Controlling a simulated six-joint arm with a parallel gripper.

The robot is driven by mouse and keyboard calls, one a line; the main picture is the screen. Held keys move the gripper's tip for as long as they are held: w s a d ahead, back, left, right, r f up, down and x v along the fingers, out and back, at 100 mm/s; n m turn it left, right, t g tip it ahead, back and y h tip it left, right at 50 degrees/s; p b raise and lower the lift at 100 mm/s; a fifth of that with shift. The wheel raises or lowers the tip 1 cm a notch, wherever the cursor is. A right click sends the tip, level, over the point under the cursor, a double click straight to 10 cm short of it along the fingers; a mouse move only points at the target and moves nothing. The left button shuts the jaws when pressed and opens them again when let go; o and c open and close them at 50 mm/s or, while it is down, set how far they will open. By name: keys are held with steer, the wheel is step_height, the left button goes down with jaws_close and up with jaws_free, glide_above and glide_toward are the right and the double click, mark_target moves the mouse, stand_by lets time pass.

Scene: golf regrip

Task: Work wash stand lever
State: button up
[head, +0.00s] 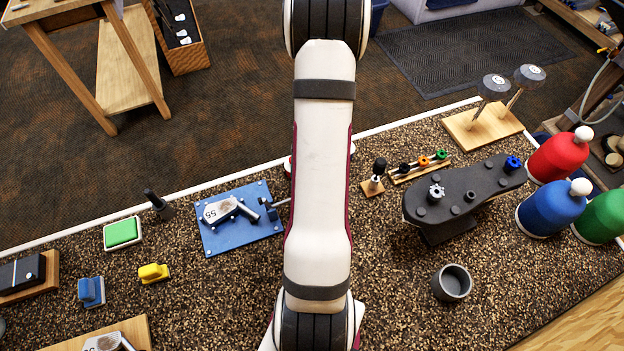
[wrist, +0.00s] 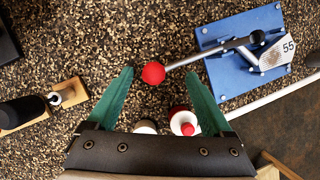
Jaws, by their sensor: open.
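The wash stand is a blue plate (head: 240,238) on the table, left of my arm in the head view and at the upper right of the wrist view (wrist: 231,80). A grey club head marked 55 (head: 218,209) lies on it; it also shows in the wrist view (wrist: 279,52). The stand's lever (wrist: 205,54) is a grey rod reaching out from the plate to a red ball knob (wrist: 153,73). My gripper (wrist: 161,74) is open, and the knob appears between its green fingertips. I cannot tell the height gap. The head view hides my gripper and the knob behind my arm.
A black-topped peg on a wooden block (head: 374,186) stands right of my arm. Further right are a dark machine (head: 465,195), a grey cup (head: 452,283) and several bottles (head: 548,208). A green pad (head: 122,232) and yellow block (head: 154,272) lie left.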

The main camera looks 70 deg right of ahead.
steer(key=shift+a+f, duration=0.2)
steer(key=shift+f, duration=0.25)
steer(key=shift+s, duration=0.1)
jaws_close()
steer(key=shift+a, duration=0.1)
